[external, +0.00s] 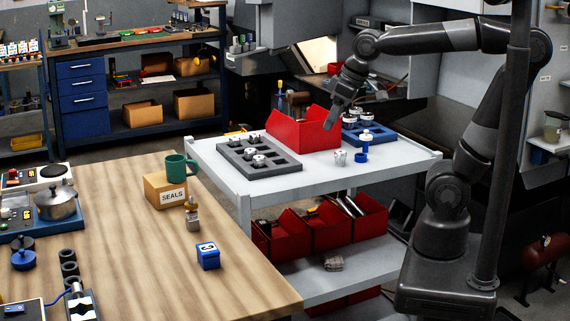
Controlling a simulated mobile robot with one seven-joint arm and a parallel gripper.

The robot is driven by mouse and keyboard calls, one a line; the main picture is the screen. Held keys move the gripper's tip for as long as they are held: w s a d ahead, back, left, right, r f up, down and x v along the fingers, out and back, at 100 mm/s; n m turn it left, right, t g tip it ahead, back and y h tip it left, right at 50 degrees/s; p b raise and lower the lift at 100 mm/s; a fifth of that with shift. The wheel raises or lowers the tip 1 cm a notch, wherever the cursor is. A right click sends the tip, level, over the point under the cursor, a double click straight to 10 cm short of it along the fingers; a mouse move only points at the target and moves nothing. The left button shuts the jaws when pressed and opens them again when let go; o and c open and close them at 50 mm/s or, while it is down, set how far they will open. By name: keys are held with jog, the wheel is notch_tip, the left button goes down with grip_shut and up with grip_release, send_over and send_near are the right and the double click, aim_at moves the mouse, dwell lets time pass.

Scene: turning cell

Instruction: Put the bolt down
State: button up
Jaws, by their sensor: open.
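My gripper (330,122) points down over the right end of the red bin (296,134) on the white cart top (300,172). Its jaws are open, and I see nothing held between them. I cannot make out a bolt for certain. A small silver metal piece (340,157) stands on the cart top below and a little right of my gripper, apart from it. It is too small to tell whether it is the bolt. The inside of the red bin is partly hidden by its walls.
A grey tray (232,158) with metal parts lies left of the bin. The cart's front strip is clear. A wooden bench (130,240) with a seals box (163,192) is at left.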

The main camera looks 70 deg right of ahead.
jog(key=s+d+f+t, duration=0.1)
jog(key=s+f, duration=0.3)
jog(key=s, duration=0.2)
jog(key=shift+s+d, duration=0.4)
dwell(0.8)
